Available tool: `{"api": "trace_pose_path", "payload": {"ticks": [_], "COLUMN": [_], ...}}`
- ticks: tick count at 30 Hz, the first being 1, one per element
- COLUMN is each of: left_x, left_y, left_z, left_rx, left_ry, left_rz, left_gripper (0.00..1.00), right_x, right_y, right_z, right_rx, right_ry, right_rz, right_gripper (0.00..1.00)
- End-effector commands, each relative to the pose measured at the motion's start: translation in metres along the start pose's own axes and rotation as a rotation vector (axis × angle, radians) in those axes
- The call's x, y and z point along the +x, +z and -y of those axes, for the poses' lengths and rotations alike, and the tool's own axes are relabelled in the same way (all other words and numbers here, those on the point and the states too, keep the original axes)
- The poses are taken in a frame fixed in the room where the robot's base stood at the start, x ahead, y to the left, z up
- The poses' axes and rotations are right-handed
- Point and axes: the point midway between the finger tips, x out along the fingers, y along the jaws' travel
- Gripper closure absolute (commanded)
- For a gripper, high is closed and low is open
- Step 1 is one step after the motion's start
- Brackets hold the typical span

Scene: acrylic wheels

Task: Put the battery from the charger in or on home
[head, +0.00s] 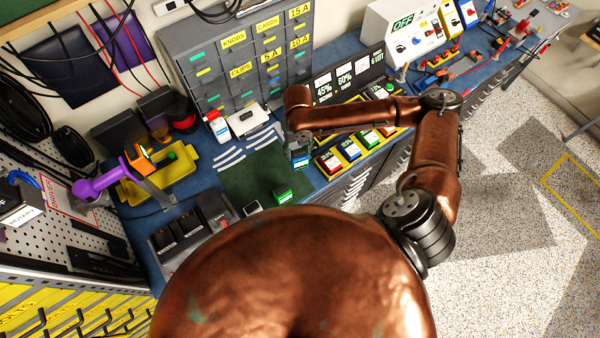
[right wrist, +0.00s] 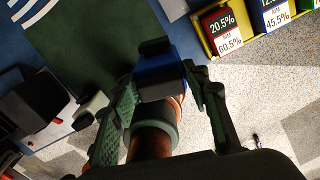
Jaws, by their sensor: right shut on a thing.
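My right gripper (head: 299,153) is shut on a blue battery with a black top (right wrist: 160,75). It holds the battery above the right edge of the dark green mat (head: 245,172), which also shows in the right wrist view (right wrist: 75,40). The gripper's fingers (right wrist: 160,105) stand on either side of the battery; its lower part is hidden. A black charger-like unit with dark bays (head: 188,232) stands at the front left. I cannot tell which place is home. My left gripper is not in view.
A yellow tray (right wrist: 205,40) holds several labelled batteries right of the mat. White bottle (head: 217,125) and grey drawer cabinet (head: 240,65) stand behind it. A yellow tray with tools (head: 135,190) lies left. A small pale device (head: 252,208) sits by the mat's front edge.

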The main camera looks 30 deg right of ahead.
Motion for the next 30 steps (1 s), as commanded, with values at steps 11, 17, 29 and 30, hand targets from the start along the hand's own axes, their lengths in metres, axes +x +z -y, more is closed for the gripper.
{"api": "trace_pose_path", "payload": {"ticks": [11,17,29,30], "left_x": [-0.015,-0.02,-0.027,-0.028], "left_y": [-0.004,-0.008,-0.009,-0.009], "left_z": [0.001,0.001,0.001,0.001], "left_rx": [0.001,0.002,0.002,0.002], "left_ry": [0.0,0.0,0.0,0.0], "left_rz": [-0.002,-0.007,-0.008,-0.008], "left_gripper": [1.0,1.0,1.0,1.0], "right_x": [0.02,0.054,0.093,0.098], "right_y": [-0.005,-0.005,-0.005,-0.005], "right_z": [0.006,0.006,0.006,0.006], "right_rx": [-0.262,-0.262,-0.26,-0.261], "right_ry": [-0.003,-0.002,-0.003,-0.002], "right_rz": [-0.003,-0.001,-0.001,0.0], "right_gripper": [1.0,1.0,1.0,1.0]}}
